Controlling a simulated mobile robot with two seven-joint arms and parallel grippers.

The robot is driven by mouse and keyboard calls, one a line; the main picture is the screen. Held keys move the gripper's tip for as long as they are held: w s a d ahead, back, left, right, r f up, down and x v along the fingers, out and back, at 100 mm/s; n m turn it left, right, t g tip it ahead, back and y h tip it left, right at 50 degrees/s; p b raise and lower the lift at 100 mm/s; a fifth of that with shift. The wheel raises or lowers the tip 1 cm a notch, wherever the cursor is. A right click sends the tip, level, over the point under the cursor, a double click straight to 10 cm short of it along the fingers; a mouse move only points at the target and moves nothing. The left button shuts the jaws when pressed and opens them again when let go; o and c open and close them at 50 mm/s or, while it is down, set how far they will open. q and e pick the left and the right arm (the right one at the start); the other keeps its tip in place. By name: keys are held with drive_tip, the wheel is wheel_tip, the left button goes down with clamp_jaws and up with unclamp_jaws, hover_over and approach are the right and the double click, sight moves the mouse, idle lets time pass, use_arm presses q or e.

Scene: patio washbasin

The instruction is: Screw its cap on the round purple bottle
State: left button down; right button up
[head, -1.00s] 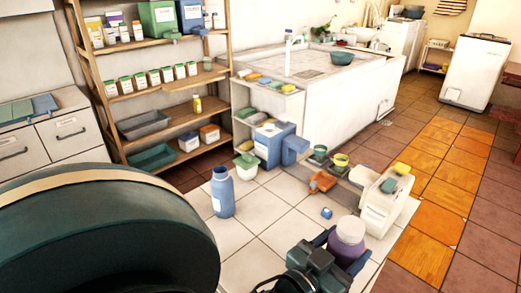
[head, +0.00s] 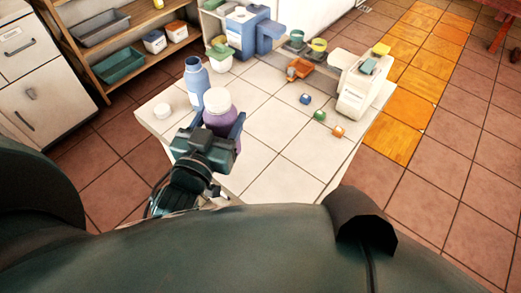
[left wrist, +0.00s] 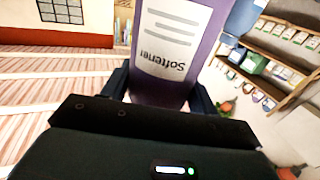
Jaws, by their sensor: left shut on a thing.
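The round purple bottle (head: 218,121) has a pale, rounded top. It is upright in my left gripper (head: 214,130), which is shut around its body near the table's front left. In the left wrist view the bottle (left wrist: 172,50) fills the space between the fingers, with a white "Softener" label. I cannot tell whether its mouth is open. My right gripper is not in view.
A blue bottle (head: 196,80) stands just behind the purple one. Small blue (head: 305,99), green (head: 319,116) and orange (head: 338,131) pieces lie to the right. The table's front middle is clear.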

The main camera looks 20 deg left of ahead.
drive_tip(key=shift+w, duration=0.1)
use_arm(q)
drive_tip(key=shift+w+d+r, duration=0.15)
drive_tip(key=shift+d+r, duration=0.05)
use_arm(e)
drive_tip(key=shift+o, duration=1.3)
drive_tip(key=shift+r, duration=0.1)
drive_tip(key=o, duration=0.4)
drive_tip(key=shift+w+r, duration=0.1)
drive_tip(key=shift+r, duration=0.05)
use_arm(q)
drive_tip(key=w+d+r+m+g+h, duration=0.1)
drive_tip(key=w+d+m+g+h, duration=0.2)
drive_tip(key=w+d+m+h, duration=0.4)
drive_tip(key=w+d+h+p, duration=0.1)
drive_tip(key=d+h, duration=0.1)
drive_tip(key=h, duration=0.1)
drive_tip(key=shift+r+g+h, duration=0.25)
drive_tip(key=shift+g+h, duration=0.05)
drive_tip(key=shift+h, duration=0.1)
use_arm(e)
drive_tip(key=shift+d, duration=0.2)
use_arm(q)
drive_tip(key=shift+d, duration=0.1)
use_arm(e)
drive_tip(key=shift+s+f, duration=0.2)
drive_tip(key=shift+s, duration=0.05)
